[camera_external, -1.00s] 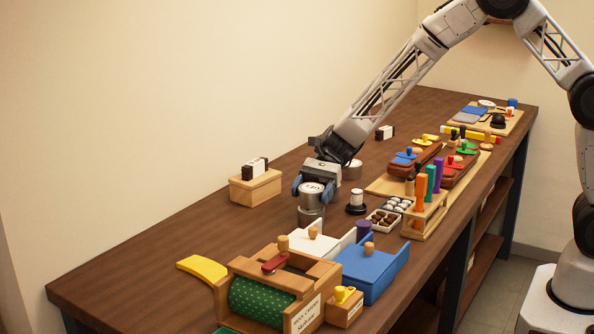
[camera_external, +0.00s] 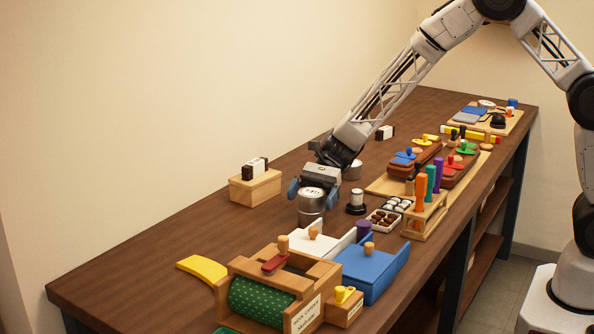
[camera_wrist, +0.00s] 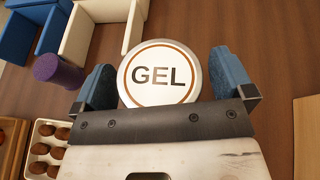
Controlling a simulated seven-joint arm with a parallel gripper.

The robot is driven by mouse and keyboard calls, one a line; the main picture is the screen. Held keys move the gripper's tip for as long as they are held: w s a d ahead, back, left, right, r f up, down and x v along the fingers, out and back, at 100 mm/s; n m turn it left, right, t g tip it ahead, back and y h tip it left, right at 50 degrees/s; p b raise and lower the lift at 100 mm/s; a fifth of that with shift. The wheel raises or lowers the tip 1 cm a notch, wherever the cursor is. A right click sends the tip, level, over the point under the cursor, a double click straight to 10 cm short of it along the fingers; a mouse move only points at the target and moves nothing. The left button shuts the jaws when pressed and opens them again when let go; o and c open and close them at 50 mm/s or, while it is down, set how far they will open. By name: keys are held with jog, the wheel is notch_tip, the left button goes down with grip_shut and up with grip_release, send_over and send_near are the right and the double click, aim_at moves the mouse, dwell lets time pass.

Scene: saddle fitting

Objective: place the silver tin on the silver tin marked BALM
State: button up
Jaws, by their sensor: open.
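A silver tin with a white lid reading GEL (camera_wrist: 160,76) is between my fingers in the wrist view. In the external view this tin (camera_external: 312,196) appears upright on top of another silver tin (camera_external: 310,220), roughly in line with it. The lower tin's marking cannot be read, and the wrist view hides that tin under the upper one. My gripper (camera_external: 314,191) is open, with its blue fingers on either side of the upper tin; a gap shows at the right finger in the wrist view. Another silver tin (camera_external: 354,170) stands behind the gripper.
A wooden block (camera_external: 255,190) with a black-and-white piece on it stands to the left. A black-and-white stamp (camera_external: 357,203) and a tray of balls (camera_external: 384,220) are to the right. White and blue (camera_external: 372,270) trays and a wooden box with a green roller (camera_external: 262,301) are in front.

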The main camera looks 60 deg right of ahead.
jog(key=shift+r, duration=0.15)
jog(key=v, duration=1.2)
dwell(0.8)
jog(key=s+d+r+n+t+h, duration=0.1)
jog(key=s+d+r+n+h, duration=0.3)
jog(key=s, duration=1)
jog(key=s+d+r+n+t+h, duration=0.1)
jog(key=s+d+r+n+h, duration=0.4)
jog(key=s, duration=1)
jog(key=s+d+r+n+t+h, duration=0.2)
jog(key=s+d+r+n+h, duration=0.2)
jog(key=s, duration=1.1)
jog(key=d+r+n, duration=0.2)
jog(key=d, duration=0.2)
jog(key=shift+s+d+h, duration=0.15)
jog(key=shift+d+h, duration=0.05)
jog(key=shift+h, duration=0.1)
